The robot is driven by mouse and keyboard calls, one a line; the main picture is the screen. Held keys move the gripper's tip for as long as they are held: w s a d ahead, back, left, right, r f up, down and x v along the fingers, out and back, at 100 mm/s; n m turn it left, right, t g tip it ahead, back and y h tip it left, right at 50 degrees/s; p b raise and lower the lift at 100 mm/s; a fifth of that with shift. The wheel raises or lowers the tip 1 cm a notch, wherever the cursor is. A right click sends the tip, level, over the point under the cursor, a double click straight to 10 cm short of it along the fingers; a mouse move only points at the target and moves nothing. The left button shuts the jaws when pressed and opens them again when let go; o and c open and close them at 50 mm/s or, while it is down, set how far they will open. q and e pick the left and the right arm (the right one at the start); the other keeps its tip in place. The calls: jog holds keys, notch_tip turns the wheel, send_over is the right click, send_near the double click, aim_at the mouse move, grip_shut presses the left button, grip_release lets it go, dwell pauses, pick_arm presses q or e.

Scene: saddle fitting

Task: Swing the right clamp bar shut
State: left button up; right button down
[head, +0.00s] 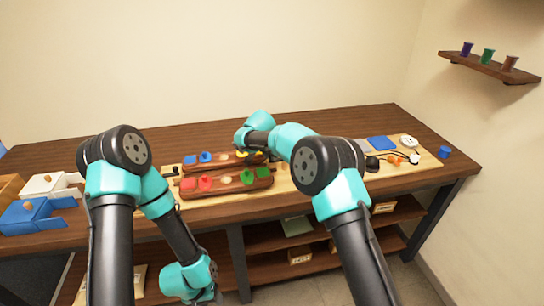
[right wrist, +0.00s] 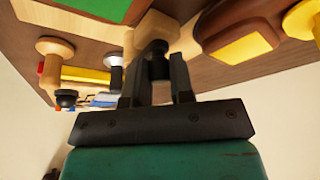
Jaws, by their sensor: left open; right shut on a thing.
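In the head view two brown wooden bars lie one behind the other on a light board. The front bar (head: 225,188) carries red, tan and green pieces; the rear bar (head: 216,164) carries blue, tan and yellow ones. My right arm reaches over the rear bar's right end and its gripper is hidden there. In the right wrist view my right gripper (right wrist: 157,78) is shut on a tan wooden piece (right wrist: 155,30) with a dark part between the fingers. I cannot tell whether this is the right clamp bar. My left gripper (head: 208,296) is open and empty, low before the table.
A yellow block (right wrist: 245,45) in a brown bar end lies right of the held piece. Left of it stand a tan knob (right wrist: 55,48) and a black knob (right wrist: 66,97). Blue (head: 30,213) and white boxes stand at the table's left. The table (head: 120,143) is clear behind.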

jog(key=shift+w, duration=0.1)
dwell(0.3)
jog(key=c, duration=1)
grip_release()
jog(key=shift+r, duration=0.1)
jog(key=v, duration=1.7)
jog(key=shift+r, duration=0.15)
